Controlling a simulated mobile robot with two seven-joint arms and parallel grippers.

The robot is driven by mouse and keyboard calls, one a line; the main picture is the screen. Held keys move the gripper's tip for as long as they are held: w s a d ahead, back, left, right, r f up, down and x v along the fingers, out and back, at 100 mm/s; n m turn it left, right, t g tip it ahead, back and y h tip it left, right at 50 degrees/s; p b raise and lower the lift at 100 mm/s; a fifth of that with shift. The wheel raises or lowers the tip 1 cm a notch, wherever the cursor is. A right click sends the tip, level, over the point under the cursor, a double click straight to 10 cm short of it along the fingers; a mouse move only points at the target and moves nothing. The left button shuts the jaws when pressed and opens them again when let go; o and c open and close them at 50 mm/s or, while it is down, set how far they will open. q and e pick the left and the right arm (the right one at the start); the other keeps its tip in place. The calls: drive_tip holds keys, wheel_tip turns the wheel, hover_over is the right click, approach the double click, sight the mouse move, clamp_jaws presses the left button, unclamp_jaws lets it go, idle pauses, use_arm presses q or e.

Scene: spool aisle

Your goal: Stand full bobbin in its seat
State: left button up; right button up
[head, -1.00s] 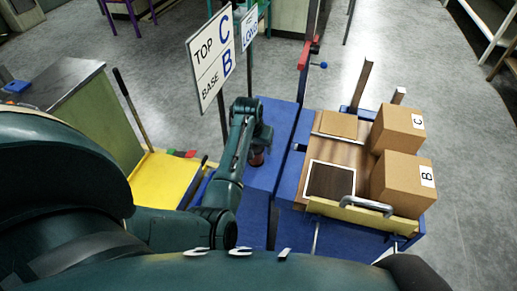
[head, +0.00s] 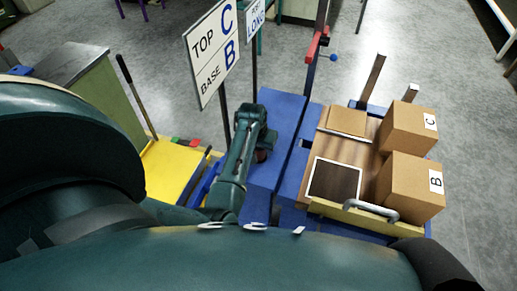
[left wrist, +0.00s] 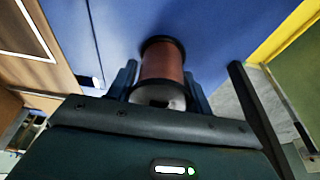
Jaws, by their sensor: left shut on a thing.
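The full bobbin (left wrist: 163,66) is a copper-brown spool with black end flanges in the left wrist view. My left gripper (left wrist: 162,88) is shut on it, with one finger on each side. In the head view only a small reddish part of the bobbin (head: 262,156) shows under my left gripper (head: 258,145), above the blue surface (head: 279,120). I cannot tell whether the bobbin touches that surface. I cannot make out its seat in either view. My right gripper is not in view.
A cart on the right carries cardboard boxes marked C (head: 408,130) and B (head: 410,187), and a dark framed panel (head: 334,180). A sign (head: 212,52) reading TOP C, BASE B stands behind my arm. A yellow surface (head: 170,172) lies left.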

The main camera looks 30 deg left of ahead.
use_arm(q)
drive_tip(key=shift+w+r, duration=0.1)
drive_tip(key=c, duration=0.6)
